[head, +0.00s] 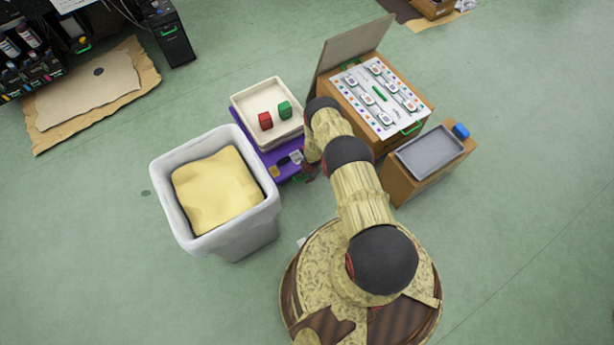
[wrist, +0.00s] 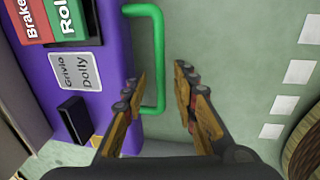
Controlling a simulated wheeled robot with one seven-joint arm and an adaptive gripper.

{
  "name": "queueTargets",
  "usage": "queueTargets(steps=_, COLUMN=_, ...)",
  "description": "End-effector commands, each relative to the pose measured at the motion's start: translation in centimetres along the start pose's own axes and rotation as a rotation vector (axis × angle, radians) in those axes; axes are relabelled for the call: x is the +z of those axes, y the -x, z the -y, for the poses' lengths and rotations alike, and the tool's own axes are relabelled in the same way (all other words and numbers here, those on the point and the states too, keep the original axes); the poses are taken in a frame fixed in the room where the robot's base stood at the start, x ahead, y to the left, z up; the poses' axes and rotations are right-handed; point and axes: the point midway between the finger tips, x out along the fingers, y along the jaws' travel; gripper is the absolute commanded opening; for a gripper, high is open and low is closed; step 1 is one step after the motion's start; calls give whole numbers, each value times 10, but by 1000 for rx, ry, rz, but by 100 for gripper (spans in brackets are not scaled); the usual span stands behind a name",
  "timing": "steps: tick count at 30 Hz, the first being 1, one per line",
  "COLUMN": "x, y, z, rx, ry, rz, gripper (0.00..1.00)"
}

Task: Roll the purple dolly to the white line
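The purple dolly (head: 266,158) stands left of my arm in the head view and carries a cream tray (head: 240,101) with a red and a green block. In the wrist view the dolly (wrist: 112,20) shows a red "Brake" pad (wrist: 28,18), a green "Roll" pad (wrist: 68,18) and a green handle (wrist: 158,60). My gripper (wrist: 160,100) is open, its fingers on either side of the handle's outer bar; contact cannot be told. In the head view my gripper (head: 310,172) is mostly hidden by my arm. White dashes of a line (wrist: 299,72) lie on the floor at right.
A white bin (head: 245,235) with yellow contents stands close to the dolly's near left side. A wooden cabinet (head: 340,97) with a raised lid and a smaller box (head: 408,187) with a grey tray stand at right. Open green floor lies further left.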

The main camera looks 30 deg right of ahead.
Motion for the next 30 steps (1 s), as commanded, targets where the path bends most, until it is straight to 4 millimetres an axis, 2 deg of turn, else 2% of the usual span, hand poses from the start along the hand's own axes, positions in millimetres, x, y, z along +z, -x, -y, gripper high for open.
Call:
queueTargets(steps=14, x=0, y=0, z=0, rx=0, ry=0, rz=0, gripper=0)
queueTargets(steps=30, x=0, y=0, z=0, rx=0, ry=0, rz=0, gripper=0)
